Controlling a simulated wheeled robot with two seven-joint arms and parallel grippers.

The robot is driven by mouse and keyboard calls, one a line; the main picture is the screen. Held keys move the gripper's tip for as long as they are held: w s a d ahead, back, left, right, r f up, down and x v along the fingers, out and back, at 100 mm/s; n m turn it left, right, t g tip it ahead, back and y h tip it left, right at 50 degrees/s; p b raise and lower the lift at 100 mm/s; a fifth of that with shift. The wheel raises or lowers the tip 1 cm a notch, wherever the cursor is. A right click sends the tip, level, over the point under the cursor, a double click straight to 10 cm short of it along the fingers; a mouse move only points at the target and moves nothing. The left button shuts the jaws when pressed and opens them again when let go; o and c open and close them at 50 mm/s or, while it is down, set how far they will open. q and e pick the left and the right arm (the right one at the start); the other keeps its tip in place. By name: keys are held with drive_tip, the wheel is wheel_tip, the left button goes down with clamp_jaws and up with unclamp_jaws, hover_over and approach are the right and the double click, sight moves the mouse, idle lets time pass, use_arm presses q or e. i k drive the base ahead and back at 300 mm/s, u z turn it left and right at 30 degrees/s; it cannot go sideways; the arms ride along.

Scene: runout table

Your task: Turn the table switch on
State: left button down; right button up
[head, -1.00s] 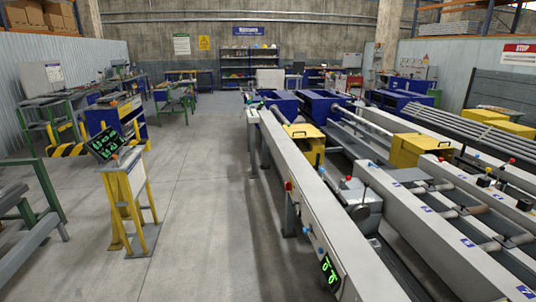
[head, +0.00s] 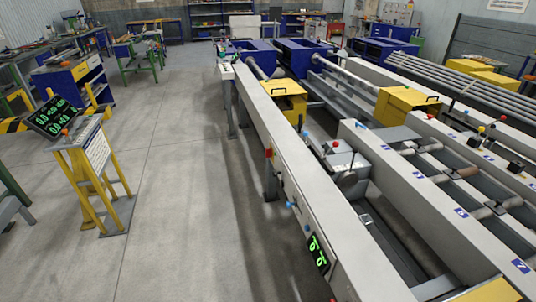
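The long grey runout table (head: 262,118) runs from the lower right toward the back. On its left side face are a small red control (head: 268,152), a blue knob (head: 291,205), another blue part (head: 308,228) below it, and a black display (head: 317,254) with lit green digits. I cannot tell which of these is the table switch, or its position. Neither of my grippers shows in the head view.
A yellow stand with a tilted display (head: 56,117) showing green digits stands at the left. Bare concrete floor (head: 185,200) lies between it and the table. Yellow boxes (head: 284,97) and rollers sit within the machine on the right.

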sight(269, 153)
drive_tip(key=k, duration=0.5)
drive_tip(key=u, duration=0.7)
drive_tip(key=i, duration=2.65)
drive_tip(key=z, duration=2.65)
